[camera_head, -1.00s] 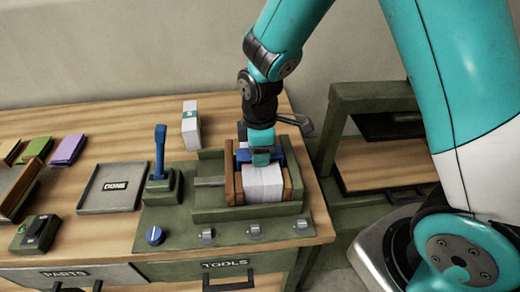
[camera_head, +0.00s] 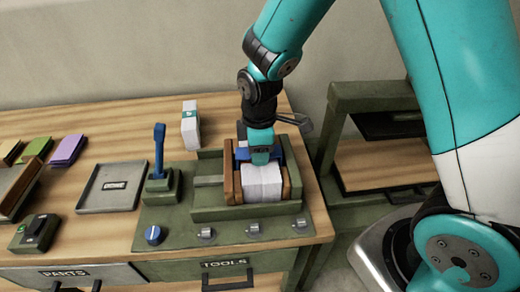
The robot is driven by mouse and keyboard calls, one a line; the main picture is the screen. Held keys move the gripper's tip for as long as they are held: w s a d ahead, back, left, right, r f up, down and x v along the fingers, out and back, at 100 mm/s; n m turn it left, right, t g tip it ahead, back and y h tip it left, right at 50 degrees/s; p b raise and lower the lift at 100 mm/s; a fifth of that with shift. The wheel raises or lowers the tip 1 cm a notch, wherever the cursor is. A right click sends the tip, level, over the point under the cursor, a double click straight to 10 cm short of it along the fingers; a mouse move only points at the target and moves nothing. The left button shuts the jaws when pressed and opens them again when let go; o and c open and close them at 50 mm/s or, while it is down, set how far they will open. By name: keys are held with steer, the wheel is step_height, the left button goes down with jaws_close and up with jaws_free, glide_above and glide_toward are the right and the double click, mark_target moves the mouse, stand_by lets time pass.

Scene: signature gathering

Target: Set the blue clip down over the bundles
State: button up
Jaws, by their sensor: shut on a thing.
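My gripper (camera_head: 261,158) points down over the green fixture (camera_head: 205,212) on the workbench. It is shut on the blue clip (camera_head: 243,154), which is mostly hidden behind the fingers. The white bundles (camera_head: 263,183) stand side by side between two brown wooden cheeks (camera_head: 231,187) in the fixture. The clip is at the rear of the bundles, close to their top. I cannot tell whether it touches them.
An empty grey tray (camera_head: 110,198) lies further left. A white banded block (camera_head: 190,124) stands behind. A green shelf unit (camera_head: 345,112) is at the right.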

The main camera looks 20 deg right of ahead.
steer(key=shift+s+f, duration=0.3)
steer(key=shift+f, duration=0.2)
steer(key=shift+s+f, duration=0.25)
steer(key=shift+f, duration=0.25)
steer(key=o, duration=0.9)
steer(key=shift+o, duration=0.6)
steer(key=shift+w+f, duration=0.1)
steer(key=shift+f, duration=0.05)
steer(key=shift+w+r+b, duration=0.3)
steer(key=shift+r+b, duration=0.05)
steer(key=shift+r, duration=0.15)
step_height(320, 180, up, 19)
steer(key=b, duration=0.1)
steer(key=s+a+f+m+y, duration=0.1)
steer(key=s+a+m+y, duration=0.1)
steer(key=s, duration=0.7)
steer(key=s+a+f+m+y, duration=0.1)
steer(key=s+a+m+y, duration=0.1)
steer(key=s+m, duration=0.3)
steer(key=s, duration=0.4)
steer(key=shift+a+f, duration=0.15)
steer(key=shift+a, duration=0.1)
